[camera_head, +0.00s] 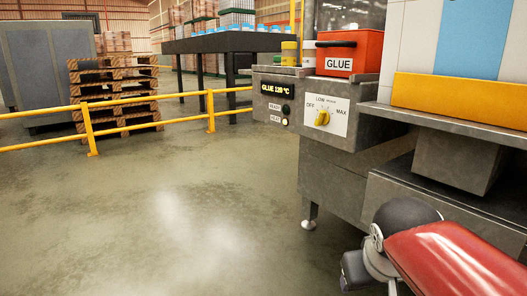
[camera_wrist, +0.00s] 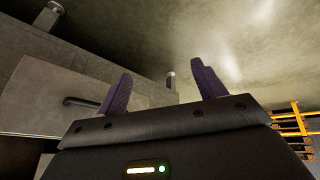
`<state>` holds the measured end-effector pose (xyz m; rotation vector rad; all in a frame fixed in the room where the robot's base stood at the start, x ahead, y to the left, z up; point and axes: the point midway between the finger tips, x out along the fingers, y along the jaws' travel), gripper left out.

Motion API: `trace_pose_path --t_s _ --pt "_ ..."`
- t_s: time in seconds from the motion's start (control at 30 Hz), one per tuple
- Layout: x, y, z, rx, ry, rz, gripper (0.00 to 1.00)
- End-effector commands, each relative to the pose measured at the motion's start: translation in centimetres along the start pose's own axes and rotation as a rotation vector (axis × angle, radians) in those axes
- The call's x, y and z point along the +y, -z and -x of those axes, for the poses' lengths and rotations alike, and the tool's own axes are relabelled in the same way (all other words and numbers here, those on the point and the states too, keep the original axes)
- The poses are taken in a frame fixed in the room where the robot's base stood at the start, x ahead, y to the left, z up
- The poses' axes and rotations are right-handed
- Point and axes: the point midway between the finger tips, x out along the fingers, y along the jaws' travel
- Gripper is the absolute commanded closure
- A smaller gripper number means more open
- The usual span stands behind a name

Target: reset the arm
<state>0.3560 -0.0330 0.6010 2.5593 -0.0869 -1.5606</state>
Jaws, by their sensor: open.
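My gripper (camera_wrist: 166,88) shows in the wrist view, its two dark purple fingers spread apart with nothing between them. It is open and empty. Beyond the fingers are a grey machine panel and the concrete floor. In the head view my red and grey arm reaches in at the lower right, in front of the grey machine (camera_head: 340,182). The gripper itself is not visible in the head view.
The machine carries a yellow dial (camera_head: 322,118), a lit display reading "GLUE 120 °C" (camera_head: 277,90) and a red glue box (camera_head: 348,52). A yellow rail (camera_head: 150,124) and stacked pallets (camera_head: 115,95) stand at the left. The floor (camera_head: 170,220) between is clear. A dark handle (camera_wrist: 80,102) is near the left finger.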

Motion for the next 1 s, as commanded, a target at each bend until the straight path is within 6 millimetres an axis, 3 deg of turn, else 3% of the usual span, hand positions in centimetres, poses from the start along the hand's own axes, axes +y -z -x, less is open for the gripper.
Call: trace_pose_path --t_s 0.1,0.3,0.4,0.8,1.0 --pt "-1.7 -4.2 -0.1 0.009 0.056 -0.039 0.31" --pt "-4.4 -9.9 -1.0 0.02 0.123 -0.098 0.31" --pt "-3.9 -8.0 1.9 0.017 0.124 -0.094 0.31" --pt "-2.5 -4.0 9.7 0.016 0.123 -0.093 0.31" --pt "-2.3 -3.4 10.8 0.016 0.123 -0.093 0.31"
